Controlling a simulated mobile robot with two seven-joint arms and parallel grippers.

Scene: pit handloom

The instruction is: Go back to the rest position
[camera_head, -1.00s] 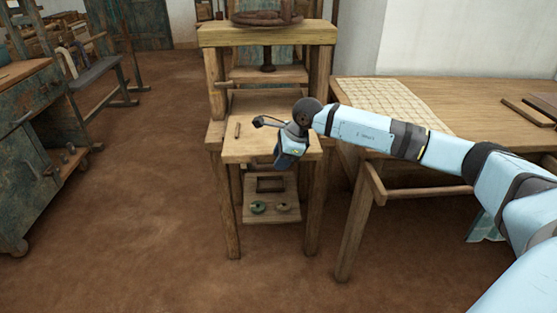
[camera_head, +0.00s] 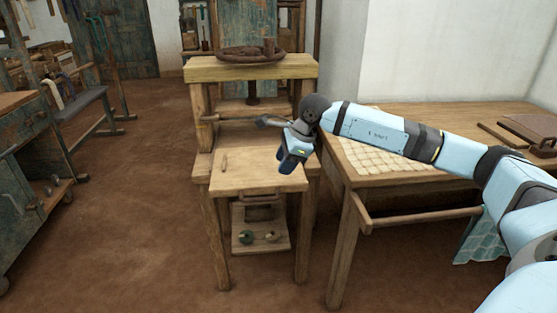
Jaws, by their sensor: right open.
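My right arm comes in from the right, light blue with dark joints. Its gripper (camera_head: 290,164) points downward over the back right part of a small wooden table (camera_head: 258,183) in front of a wooden press frame (camera_head: 251,69). It is open, with nothing seen between its fingers. It looks to be above the tabletop, but I cannot tell how high. A small wooden stick (camera_head: 224,162) lies at the left of the tabletop, apart from the gripper. My left gripper is out of view.
A larger wooden table (camera_head: 440,118) with a woven mat (camera_head: 375,158) stands at the right, under my right arm. A cabinet (camera_head: 28,195) and a bench (camera_head: 75,107) stand at the left. A low shelf holds small round items (camera_head: 271,236). The brown floor between is clear.

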